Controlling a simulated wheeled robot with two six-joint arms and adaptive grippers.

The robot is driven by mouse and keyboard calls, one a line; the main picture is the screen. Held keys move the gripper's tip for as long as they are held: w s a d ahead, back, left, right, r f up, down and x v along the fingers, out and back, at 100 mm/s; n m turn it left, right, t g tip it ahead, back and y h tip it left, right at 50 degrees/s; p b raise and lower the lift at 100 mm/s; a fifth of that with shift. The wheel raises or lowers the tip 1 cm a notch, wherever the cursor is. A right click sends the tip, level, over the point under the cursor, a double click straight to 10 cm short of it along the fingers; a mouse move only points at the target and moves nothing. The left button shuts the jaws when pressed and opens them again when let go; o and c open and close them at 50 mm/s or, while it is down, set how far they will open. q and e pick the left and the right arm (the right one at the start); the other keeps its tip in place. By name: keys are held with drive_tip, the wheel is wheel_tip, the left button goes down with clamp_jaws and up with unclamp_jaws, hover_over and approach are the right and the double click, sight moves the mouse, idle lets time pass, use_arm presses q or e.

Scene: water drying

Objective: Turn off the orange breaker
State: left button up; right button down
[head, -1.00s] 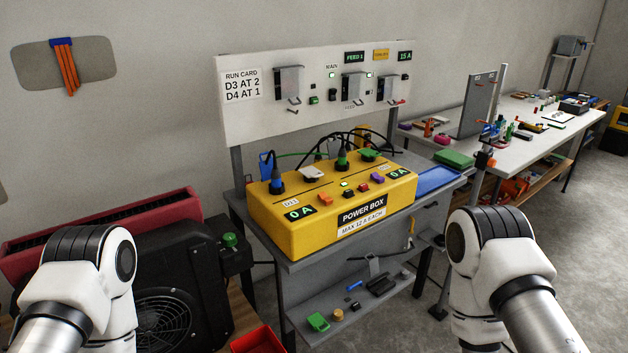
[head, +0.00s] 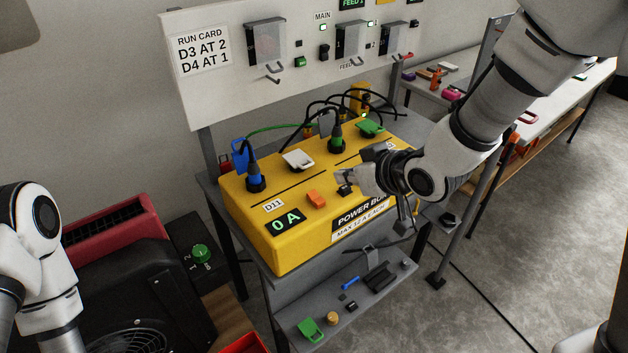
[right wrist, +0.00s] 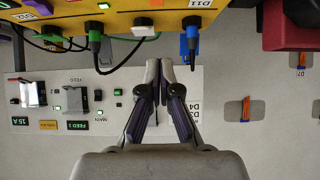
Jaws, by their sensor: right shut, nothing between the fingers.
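The orange breaker (head: 316,199) is a small rocker on top of the yellow power box (head: 262,236), just above the 0 A display (head: 285,221) and beside the D11 label (head: 273,206). My right gripper (head: 342,180) is above the box, a little to the right of the orange breaker and apart from it. Its fingers are shut and empty, as they also show in the right wrist view (right wrist: 160,66). The gripper and arm hide the box's right part, with its other switches and display. My left arm shows at the left edge; its gripper is out of view.
A blue plug (head: 255,178) and a green plug (head: 336,141) with black cables stand on the box, with a white cover (head: 298,159) between them. A panel (head: 225,90) with covered switches stands behind. A lower shelf (head: 330,301) holds small items.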

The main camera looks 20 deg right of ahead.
drive_tip(key=p, duration=0.1)
hover_over(317, 199)
drive_tip(key=f, duration=0.6)
drive_tip(key=shift+s+d+f, duration=0.3)
drive_tip(key=shift+s, duration=0.05)
wheel_tip(317, 199, down, 3)
drive_tip(key=shift+w+a+r, duration=0.1)
drive_tip(key=shift+w+a, duration=0.05)
drive_tip(key=shift+w+f+p, duration=0.15)
drive_tip(key=shift+f+p, duration=0.15)
drive_tip(key=shift+f, duration=0.45)
drive_tip(key=shift+f, duration=0.15)
drive_tip(key=shift+w+a, duration=0.1)
